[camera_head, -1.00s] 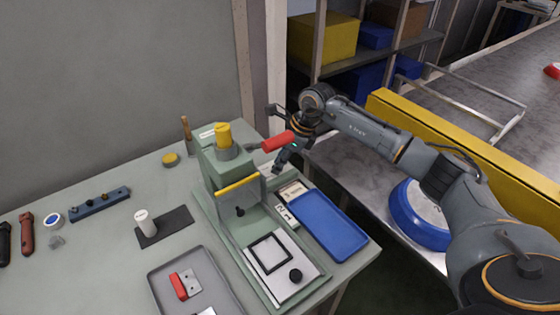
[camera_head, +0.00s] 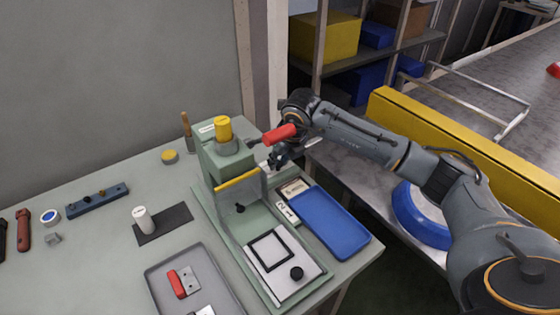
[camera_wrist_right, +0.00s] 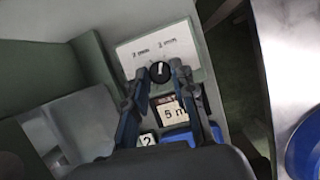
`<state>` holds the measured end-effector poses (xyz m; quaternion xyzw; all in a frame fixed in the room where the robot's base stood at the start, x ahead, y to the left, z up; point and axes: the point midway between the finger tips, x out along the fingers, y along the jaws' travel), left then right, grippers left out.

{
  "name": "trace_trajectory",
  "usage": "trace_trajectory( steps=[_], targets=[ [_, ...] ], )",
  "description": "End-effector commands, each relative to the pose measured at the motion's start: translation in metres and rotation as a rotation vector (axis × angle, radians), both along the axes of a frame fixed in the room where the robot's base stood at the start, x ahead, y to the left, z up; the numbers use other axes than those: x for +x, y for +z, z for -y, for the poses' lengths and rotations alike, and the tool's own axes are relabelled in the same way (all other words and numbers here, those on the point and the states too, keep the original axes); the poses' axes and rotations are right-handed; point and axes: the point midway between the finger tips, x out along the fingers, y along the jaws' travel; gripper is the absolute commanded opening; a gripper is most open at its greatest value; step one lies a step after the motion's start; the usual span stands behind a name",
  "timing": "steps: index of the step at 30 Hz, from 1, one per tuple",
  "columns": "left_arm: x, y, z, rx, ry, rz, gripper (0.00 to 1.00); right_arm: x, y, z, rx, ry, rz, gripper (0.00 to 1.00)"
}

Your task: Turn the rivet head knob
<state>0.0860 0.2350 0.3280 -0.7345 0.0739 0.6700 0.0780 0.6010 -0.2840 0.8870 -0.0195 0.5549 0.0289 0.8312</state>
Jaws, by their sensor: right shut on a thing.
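The rivet head knob (camera_wrist_right: 160,70) is small and black with a white pointer line. It sits on a white label plate (camera_wrist_right: 178,45) on the side of the green press (camera_head: 222,165). My right gripper (camera_wrist_right: 159,76) has its fingertips on both sides of the knob and is shut on it. In the head view my right gripper (camera_head: 277,160) is at the press's right side, below the red lever handle (camera_head: 280,133), and the knob is hidden there. The pointer stands nearly upright in the wrist view. My left gripper is not in view.
A blue tray (camera_head: 328,222) and number cards (camera_head: 290,200) lie right of the press, below my right gripper. A grey tray (camera_head: 160,285) with a red-handled part (camera_head: 177,283) is at the front. The press has a yellow top cap (camera_head: 223,127). A conveyor stands at right.

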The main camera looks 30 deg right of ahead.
Motion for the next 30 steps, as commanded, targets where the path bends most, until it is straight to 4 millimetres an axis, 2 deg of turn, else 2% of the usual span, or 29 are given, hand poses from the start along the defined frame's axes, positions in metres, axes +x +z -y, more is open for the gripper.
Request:
trace_trajectory(
  steps=[8,21,22,24,25,30],
  targets=[
    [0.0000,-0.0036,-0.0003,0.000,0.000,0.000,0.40,0.0001,0.0004,-0.0005,0.000,-0.069,0.001,0.00],
    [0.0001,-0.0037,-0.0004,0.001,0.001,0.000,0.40,0.0001,0.0006,-0.0004,0.000,-0.079,0.000,0.00],
    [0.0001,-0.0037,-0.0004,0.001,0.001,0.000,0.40,0.0002,0.0005,-0.0004,0.000,-0.079,0.000,0.30],
    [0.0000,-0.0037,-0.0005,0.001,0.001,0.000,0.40,0.0002,0.0005,-0.0004,0.000,-0.078,0.000,0.44],
    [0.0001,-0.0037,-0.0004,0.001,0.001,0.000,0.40,0.0002,0.0005,-0.0004,0.000,-0.078,0.000,0.48],
    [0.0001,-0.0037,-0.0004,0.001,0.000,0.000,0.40,0.0000,0.0004,-0.0005,0.001,-0.078,0.000,0.48]
  ],
)
